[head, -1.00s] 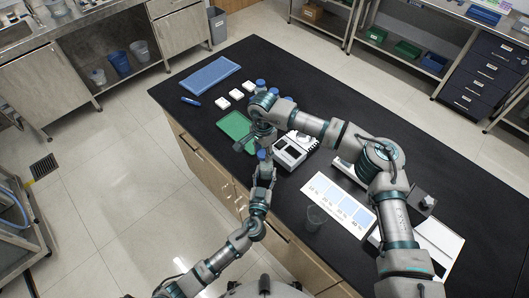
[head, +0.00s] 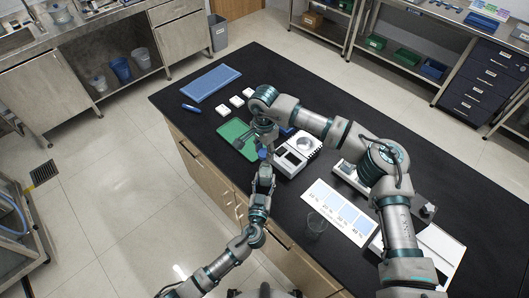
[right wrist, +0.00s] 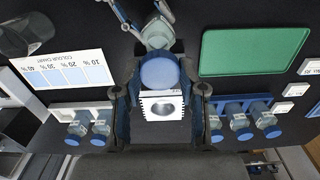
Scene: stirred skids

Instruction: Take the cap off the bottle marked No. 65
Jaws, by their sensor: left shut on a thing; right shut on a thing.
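A bottle's round blue cap (head: 263,153) shows between my two grippers in the head view. The cap (right wrist: 160,70) also shows in the right wrist view, seen end-on, hiding most of its bottle; I cannot read a number. My left gripper (head: 265,163) is shut on the bottle below the cap; it also shows in the right wrist view (right wrist: 156,36). My right gripper (head: 262,143) comes from above and is shut on the cap. In the right wrist view its dark fingers stand on both sides of the cap.
A green tray (head: 232,136), a white device with a round plate (head: 290,160) and a colour chart (head: 338,212) lie on the black bench. A clear beaker (head: 315,226) stands near the front edge. Several blue-capped bottles (right wrist: 240,122) show in the right wrist view.

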